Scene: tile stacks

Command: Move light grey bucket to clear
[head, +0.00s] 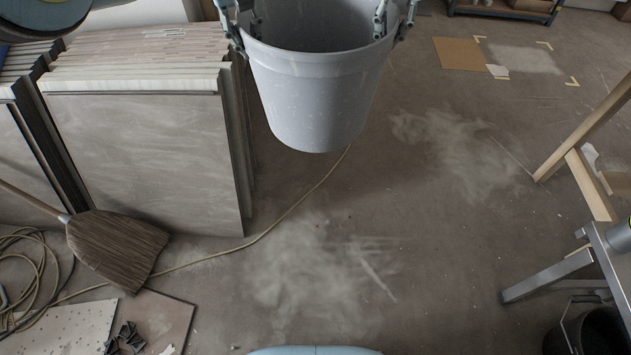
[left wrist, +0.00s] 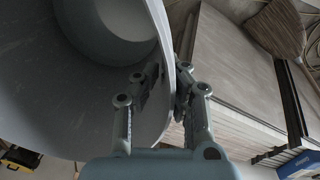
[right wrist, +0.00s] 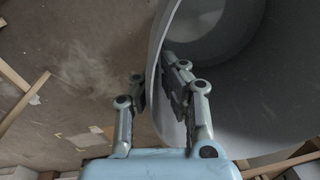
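The light grey bucket (head: 318,90) is upright at the top middle of the head view, held up above the floor and seemingly empty. My left gripper (head: 240,30) grips the bucket's left rim, one finger inside and one outside; in the left wrist view the left gripper (left wrist: 165,95) straddles the bucket wall (left wrist: 90,125). My right gripper (head: 392,28) grips the right rim the same way; in the right wrist view the right gripper (right wrist: 158,85) has the bucket wall (right wrist: 158,50) between its fingers. The taped clear spot (head: 522,59) lies on the floor at the far right.
Stacked tiles (head: 145,140) lean at the left, close beside the bucket. A broom (head: 115,245) and a cable lie in front of them. A wooden frame (head: 585,140) and a metal stand (head: 550,280) are at the right. Dusty open floor (head: 430,230) fills the middle. A cardboard sheet (head: 459,53) lies beside the taped spot.

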